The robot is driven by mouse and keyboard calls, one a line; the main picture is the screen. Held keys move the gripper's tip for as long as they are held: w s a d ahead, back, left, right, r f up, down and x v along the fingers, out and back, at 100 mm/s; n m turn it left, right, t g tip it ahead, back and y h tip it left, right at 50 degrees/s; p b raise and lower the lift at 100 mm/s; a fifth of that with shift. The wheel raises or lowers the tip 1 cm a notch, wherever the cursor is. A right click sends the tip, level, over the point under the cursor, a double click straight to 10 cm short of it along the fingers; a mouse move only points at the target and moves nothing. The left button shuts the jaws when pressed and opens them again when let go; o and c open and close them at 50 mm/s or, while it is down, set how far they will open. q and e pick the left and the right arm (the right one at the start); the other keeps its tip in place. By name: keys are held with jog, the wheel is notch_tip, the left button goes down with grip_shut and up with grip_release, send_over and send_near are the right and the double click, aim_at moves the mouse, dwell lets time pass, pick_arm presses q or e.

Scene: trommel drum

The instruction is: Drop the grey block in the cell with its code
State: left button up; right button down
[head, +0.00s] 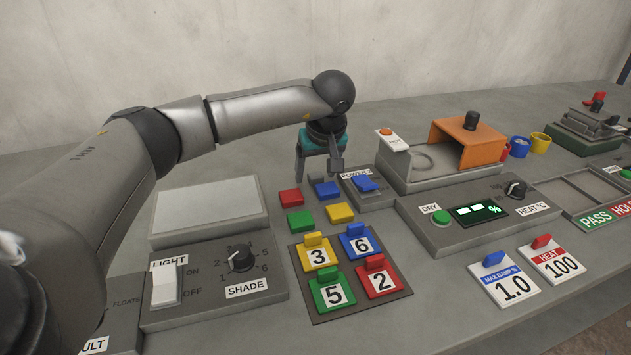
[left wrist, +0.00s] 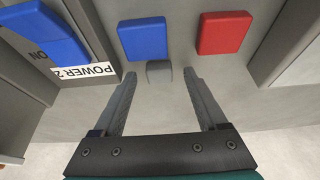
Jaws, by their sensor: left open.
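The small grey block (left wrist: 159,71) lies on the bench in the left wrist view, just beyond and between my fingertips. I cannot make it out in the head view, where my gripper covers that spot. My left gripper (head: 317,176) points down behind the coloured blocks; its open fingers also show in the left wrist view (left wrist: 160,78), with nothing held. Numbered tags stand on a dark board: yellow 3 (head: 319,257), blue 6 (head: 359,244), green 5 (head: 332,293) and red 2 (head: 380,281). My right gripper is not in view.
A blue block (left wrist: 143,38) and red block (left wrist: 225,33) lie close to the grey one. Green (head: 300,221) and yellow (head: 340,212) blocks lie nearer. The POWER switch box (head: 374,198) stands close right; a light panel (head: 206,213) stands left.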

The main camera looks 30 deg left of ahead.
pick_arm(q)
jog(key=shift+c, duration=0.2)
grip_shut()
dwell(0.5)
